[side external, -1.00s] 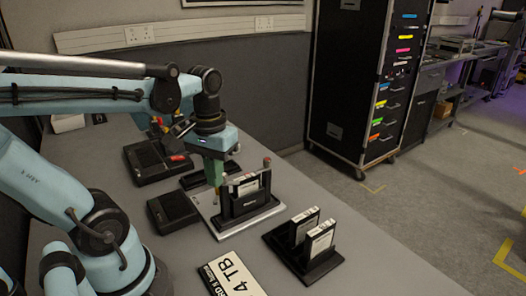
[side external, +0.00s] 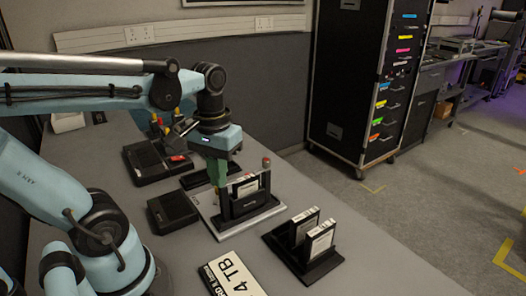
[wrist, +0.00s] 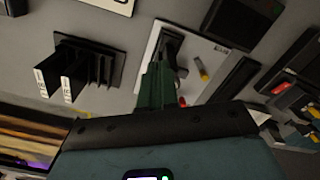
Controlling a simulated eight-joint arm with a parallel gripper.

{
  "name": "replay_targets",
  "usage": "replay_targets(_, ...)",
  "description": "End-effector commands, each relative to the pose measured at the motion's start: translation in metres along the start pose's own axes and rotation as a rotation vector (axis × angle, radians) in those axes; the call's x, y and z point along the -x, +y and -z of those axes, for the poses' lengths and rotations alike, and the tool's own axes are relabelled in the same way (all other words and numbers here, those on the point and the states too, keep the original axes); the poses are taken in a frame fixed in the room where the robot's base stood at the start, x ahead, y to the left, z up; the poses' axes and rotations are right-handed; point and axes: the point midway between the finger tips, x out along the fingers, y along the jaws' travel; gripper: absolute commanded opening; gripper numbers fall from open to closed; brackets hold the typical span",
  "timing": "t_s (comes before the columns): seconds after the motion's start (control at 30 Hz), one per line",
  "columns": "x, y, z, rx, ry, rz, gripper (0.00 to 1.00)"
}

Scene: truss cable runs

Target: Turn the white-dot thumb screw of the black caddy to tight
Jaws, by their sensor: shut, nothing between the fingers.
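The black caddy (side external: 248,203) stands upright on a silver plate (side external: 226,228) and holds a labelled drive (side external: 247,187). A red-topped thumb screw (side external: 266,164) rises at its right end. My gripper (side external: 219,185) is shut and empty, its green fingers pointing down at the caddy's left end. No white dot can be made out; the left screw is hidden behind my fingers. In the wrist view my gripper (wrist: 156,68) overlaps the caddy (wrist: 172,43), and a screw with a yellowish part (wrist: 202,72) shows beside it. I cannot tell whether my fingers touch the caddy.
A black stand (side external: 304,258) with two drives is at the front right. A small black box (side external: 172,211) and a larger black device (side external: 152,163) lie left of the plate. The table's right edge is clear.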

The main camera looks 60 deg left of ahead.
Motion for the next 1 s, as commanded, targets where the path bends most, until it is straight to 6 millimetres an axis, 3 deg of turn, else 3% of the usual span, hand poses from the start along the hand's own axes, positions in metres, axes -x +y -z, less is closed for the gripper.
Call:
replay_targets(0.5,0.051,0.000,-0.001,0.000,0.000,0.000,0.00)
replay_targets(0.83,0.051,0.000,0.000,-0.003,0.003,-0.001,0.00)
replay_targets(1.0,0.032,0.017,0.008,-0.120,0.130,-0.039,0.00)
